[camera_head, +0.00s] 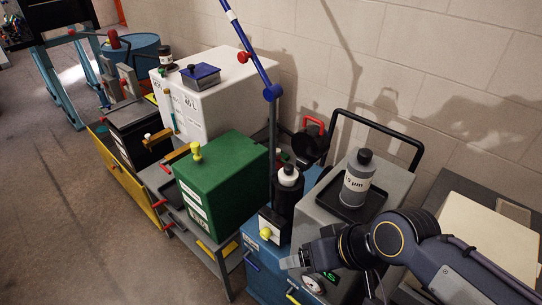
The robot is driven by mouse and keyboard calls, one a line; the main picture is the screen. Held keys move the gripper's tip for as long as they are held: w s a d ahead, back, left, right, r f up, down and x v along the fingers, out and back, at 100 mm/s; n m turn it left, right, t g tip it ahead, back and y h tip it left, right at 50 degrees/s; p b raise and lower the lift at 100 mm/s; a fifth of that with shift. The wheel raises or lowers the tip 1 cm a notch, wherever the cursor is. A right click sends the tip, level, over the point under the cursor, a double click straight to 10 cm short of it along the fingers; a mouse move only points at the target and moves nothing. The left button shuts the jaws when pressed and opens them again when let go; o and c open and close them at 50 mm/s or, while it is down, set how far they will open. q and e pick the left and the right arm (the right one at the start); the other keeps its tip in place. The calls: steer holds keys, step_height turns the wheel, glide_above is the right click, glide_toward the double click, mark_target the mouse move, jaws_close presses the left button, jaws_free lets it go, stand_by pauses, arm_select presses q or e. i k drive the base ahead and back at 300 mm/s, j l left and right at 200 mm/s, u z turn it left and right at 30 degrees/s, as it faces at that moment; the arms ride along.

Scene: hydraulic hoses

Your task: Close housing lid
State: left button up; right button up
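A black upright cylinder (285,207), which looks like the housing, stands on the blue unit, with a white, dark-topped piece (289,176) showing at its top. Behind it a dark round part (307,145) with a red handle (314,125) stands tilted up; it looks like the lid swung open, but its hinge is hidden. My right gripper (290,262) comes in from the right, low in front of the cylinder and apart from the lid. Its pale fingertips are seen edge-on, so I cannot tell whether they are open or shut. My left gripper is not in view.
A grey "10 µm" bottle (357,178) stands in a black tray (376,207) on the grey unit, near a black tubular handle (383,132). A blue boom (248,46) rises behind the cylinder. A green box (222,183) stands left. Floor at lower left is clear.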

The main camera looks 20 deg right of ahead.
mark_target(309, 144)
steer(key=z, duration=1.2)
